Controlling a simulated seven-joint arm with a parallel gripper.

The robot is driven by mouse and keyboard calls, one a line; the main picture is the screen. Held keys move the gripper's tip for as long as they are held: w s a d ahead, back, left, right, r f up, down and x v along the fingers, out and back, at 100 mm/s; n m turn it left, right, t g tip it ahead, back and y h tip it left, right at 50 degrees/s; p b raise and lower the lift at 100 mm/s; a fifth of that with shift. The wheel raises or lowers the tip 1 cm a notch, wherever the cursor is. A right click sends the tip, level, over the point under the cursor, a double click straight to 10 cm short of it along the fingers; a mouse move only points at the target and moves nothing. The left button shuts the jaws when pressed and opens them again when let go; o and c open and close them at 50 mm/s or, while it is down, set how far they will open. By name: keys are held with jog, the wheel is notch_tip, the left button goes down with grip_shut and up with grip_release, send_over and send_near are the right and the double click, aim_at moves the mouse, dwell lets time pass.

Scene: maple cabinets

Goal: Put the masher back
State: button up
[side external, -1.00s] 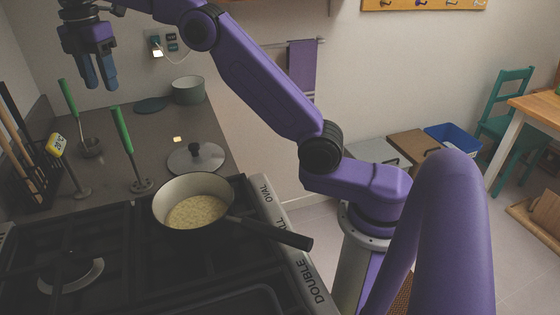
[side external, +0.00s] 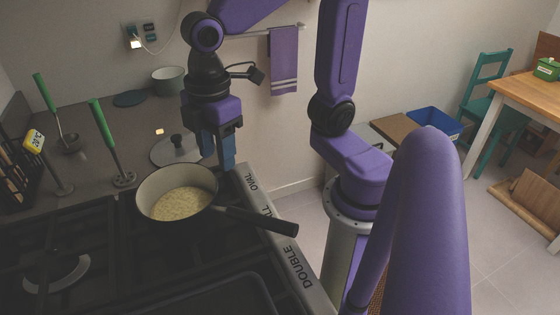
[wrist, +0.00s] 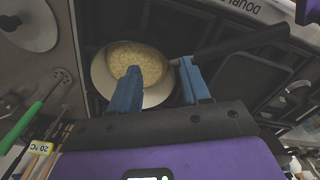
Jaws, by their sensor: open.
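The masher (side external: 105,130) stands on the counter left of the pot, green handle up, with a perforated metal foot. In the wrist view, the masher (wrist: 30,116) shows at the left edge. My gripper (side external: 218,158) points down near the right rim of the pot (side external: 150,206), its blue fingers apart and nothing between them. In the wrist view, my gripper (wrist: 160,78) has its fingers in front of the pot (wrist: 106,78). The pot holds pale yellow food, and its dark handle (side external: 262,221) points right.
A green-handled ladle (side external: 45,95) and a yellow-topped thermometer (side external: 36,142) stand at the left, near a dark utensil rack (side external: 18,172). A metal lid (side external: 172,154) lies behind the pot, and a grey-green bowl (side external: 169,79) sits farther back. Stove grates (side external: 85,245) fill the front.

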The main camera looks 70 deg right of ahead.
jog(key=s+d+f+m, duration=0.1)
jog(key=s+d+f, duration=0.4)
jog(key=s, duration=0.4)
jog(key=shift+s+d+f, duration=0.2)
jog(key=shift+d, duration=0.5)
